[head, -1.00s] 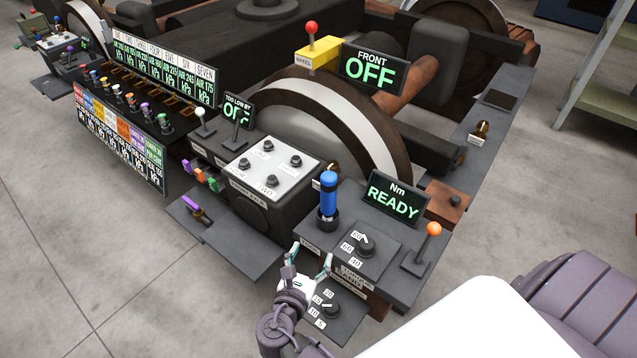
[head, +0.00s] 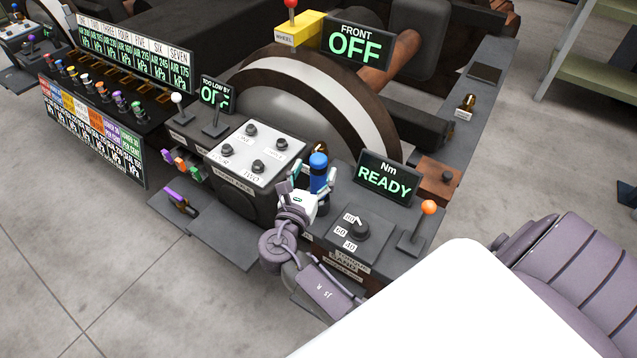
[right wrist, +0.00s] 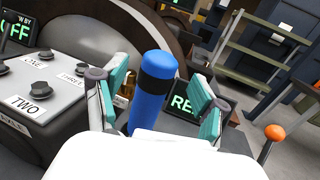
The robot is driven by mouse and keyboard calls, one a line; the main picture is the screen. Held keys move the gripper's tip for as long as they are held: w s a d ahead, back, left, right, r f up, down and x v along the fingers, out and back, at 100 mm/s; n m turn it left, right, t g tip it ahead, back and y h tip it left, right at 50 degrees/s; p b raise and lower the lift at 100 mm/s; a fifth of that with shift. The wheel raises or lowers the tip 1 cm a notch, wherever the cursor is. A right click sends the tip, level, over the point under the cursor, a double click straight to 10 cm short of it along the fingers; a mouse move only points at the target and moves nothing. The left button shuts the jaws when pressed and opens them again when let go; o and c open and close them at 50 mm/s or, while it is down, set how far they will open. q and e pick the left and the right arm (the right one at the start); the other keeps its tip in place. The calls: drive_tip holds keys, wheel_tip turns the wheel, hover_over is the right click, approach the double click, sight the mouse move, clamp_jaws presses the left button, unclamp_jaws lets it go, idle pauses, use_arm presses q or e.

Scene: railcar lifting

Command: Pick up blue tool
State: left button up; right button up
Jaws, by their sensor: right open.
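The blue tool (head: 319,165), an upright cylinder with a blue top and a black band, stands on the torque stand by the Nm READY display. It also shows large in the right wrist view (right wrist: 153,92), between my fingers. My right gripper (head: 308,180) is open, with one finger on each side of the tool. In the right wrist view a gap shows at the left finger; the right finger is close to the tool, and I cannot tell if it touches. The tool's lower end is hidden by the gripper. My left gripper is not in view.
A dial (head: 361,230) and an orange-knobbed lever (head: 429,208) are to the right. The white four-knob panel (head: 256,150) is to the left, and the large wheel (head: 325,110) is behind.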

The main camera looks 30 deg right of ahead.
drive_tip(key=x, duration=0.3)
drive_tip(key=shift+w+d+f+b, duration=0.1)
drive_tip(key=shift+w+d+b, duration=0.05)
drive_tip(key=shift+w+b, duration=0.15)
drive_tip(key=shift+s, duration=0.1)
clamp_jaws()
